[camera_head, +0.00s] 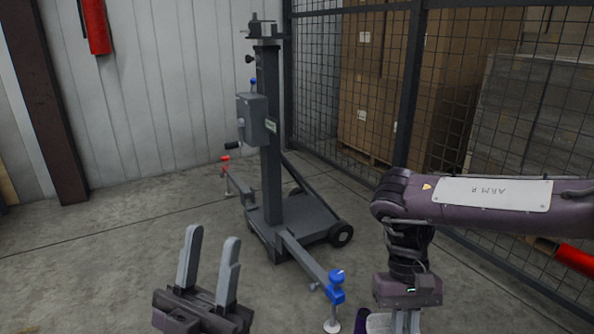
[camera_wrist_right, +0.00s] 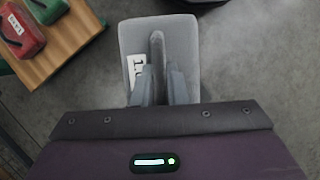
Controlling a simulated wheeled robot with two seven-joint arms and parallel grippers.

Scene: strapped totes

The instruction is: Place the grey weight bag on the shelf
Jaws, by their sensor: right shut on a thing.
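The grey weight bag (camera_wrist_right: 187,37) shows in the right wrist view, with a white label partly covered. My right gripper (camera_wrist_right: 160,72) is shut on its upright grey handle, and grey concrete floor shows around the bag. In the head view my right gripper (camera_head: 407,322) points down at the bottom edge, its fingertips cut off. My left gripper (camera_head: 213,236) is open and empty at the bottom left, fingers pointing up. A wooden board with a green edge (camera_wrist_right: 72,62), possibly the shelf, is at the upper left of the right wrist view. The head view does not show it.
On the board lie a red bag (camera_wrist_right: 20,32) and a green bag (camera_wrist_right: 47,8). A grey wheeled stand (camera_head: 270,150) with outrigger legs and a blue-topped foot (camera_head: 336,287) stands ahead. A mesh fence (camera_head: 480,100) runs along the right. Floor at left is clear.

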